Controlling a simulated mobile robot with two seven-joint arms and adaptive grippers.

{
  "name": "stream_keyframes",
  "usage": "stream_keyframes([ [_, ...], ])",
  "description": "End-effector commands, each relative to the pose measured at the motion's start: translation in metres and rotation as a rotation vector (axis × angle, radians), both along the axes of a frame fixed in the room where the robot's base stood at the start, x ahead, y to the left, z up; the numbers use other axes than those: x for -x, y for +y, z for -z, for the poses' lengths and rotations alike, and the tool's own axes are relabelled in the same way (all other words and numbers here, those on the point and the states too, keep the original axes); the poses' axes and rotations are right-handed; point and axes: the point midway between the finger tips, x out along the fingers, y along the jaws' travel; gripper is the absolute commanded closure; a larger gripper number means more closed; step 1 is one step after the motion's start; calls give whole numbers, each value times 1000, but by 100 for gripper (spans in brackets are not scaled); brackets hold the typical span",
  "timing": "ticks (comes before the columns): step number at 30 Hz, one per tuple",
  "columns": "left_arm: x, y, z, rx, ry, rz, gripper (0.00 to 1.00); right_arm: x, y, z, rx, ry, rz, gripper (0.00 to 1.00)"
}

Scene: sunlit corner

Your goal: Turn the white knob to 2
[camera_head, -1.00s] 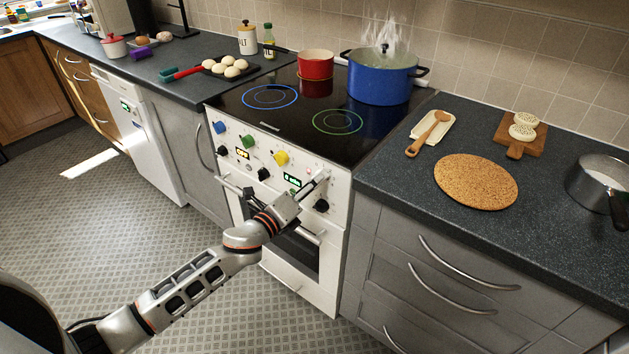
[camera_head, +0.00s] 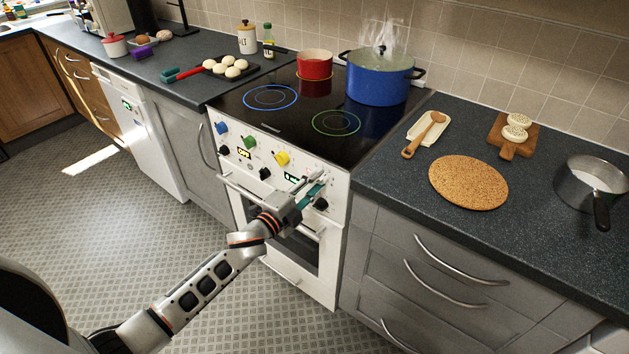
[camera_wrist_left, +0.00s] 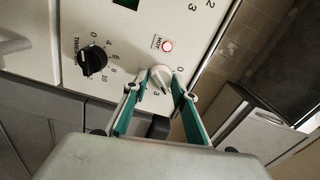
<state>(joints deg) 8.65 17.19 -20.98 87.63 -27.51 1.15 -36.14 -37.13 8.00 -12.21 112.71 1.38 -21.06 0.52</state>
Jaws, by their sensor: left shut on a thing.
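The white knob (camera_wrist_left: 161,78) is on the cooker's white front panel, in the middle of the wrist view. A 0 is printed to its upper right and a 3 just below it; other numerals around it are hidden by my fingers. A dark line shows on the knob's lower side, but I cannot read its setting surely. My left gripper (camera_wrist_left: 154,86) has its teal-padded fingers on either side of the knob, shut on it. In the head view my left gripper (camera_head: 312,186) is at the panel's right end and hides the knob. My right gripper is not in view.
A black timer knob (camera_wrist_left: 92,62) and a lit red HOT lamp (camera_wrist_left: 167,46) are close by. Yellow (camera_head: 282,158), green (camera_head: 249,141) and blue (camera_head: 221,127) knobs line the panel. A steaming blue pot (camera_head: 379,78) and a red pot (camera_head: 315,65) stand on the hob.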

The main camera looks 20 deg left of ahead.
Motion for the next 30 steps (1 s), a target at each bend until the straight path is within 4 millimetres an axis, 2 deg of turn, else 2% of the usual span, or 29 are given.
stream_keyframes([
  [17,0,-1,1,34,13,1,95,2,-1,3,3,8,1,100],
  [18,0,-1,1,34,13,1,71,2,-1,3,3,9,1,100],
  [20,0,-1,1,33,13,1,57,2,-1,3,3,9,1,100],
  [30,1,0,0,33,12,0,57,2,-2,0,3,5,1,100],
])
